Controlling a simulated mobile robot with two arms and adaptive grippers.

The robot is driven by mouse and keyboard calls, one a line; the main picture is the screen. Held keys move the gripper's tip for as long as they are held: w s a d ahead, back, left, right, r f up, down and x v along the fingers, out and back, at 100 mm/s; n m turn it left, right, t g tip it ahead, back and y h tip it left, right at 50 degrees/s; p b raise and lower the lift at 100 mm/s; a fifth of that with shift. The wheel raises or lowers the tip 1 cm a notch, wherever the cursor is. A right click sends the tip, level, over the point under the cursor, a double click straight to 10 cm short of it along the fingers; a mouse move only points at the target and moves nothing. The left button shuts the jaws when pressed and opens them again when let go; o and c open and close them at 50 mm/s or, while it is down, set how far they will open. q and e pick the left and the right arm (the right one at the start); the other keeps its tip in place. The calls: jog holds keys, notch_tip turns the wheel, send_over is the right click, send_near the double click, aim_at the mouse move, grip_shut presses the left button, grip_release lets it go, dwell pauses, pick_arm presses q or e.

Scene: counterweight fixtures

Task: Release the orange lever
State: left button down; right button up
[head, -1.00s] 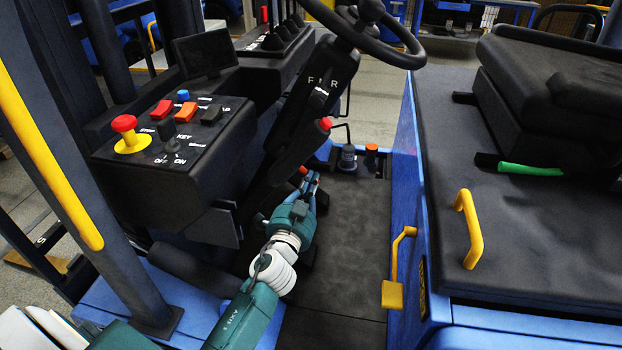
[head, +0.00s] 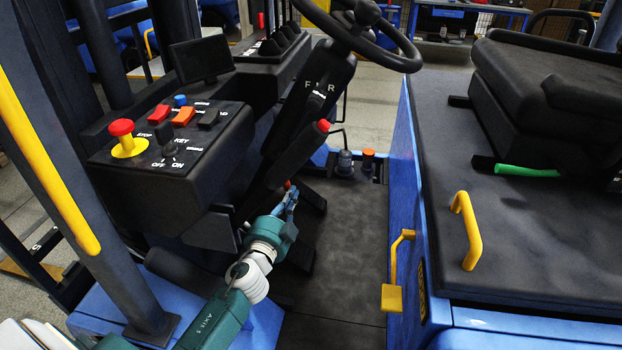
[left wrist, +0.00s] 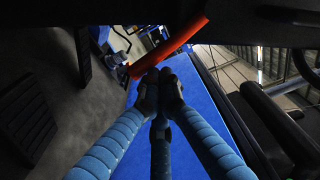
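The orange lever (left wrist: 178,45) runs diagonally across the upper middle of the left wrist view. In the head view only a small orange-red tip of the lever (head: 287,184) shows beneath the steering column; the rest is hidden. My left gripper (head: 291,195) reaches down into the footwell beside that tip. In the left wrist view the blue ribbed fingers of my left gripper (left wrist: 159,80) come together with their dark tips just at the lever's lower edge. The tips look closed together against or very near the lever, not around it. My right gripper is not in view.
A control box (head: 190,185) with a red stop button (head: 121,128) is above left of my arm. The steering wheel (head: 375,50) and column are above. A dark pedal (head: 301,255) stands close right of the gripper. The floor (head: 345,240) further right is clear.

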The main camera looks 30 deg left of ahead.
pick_arm(q)
jog(key=shift+a+r, duration=0.2)
jog(key=shift+r, duration=0.1)
dwell(0.4)
jog(key=s+d, duration=0.2)
jog(key=s, duration=1)
jog(key=shift+f, duration=0.35)
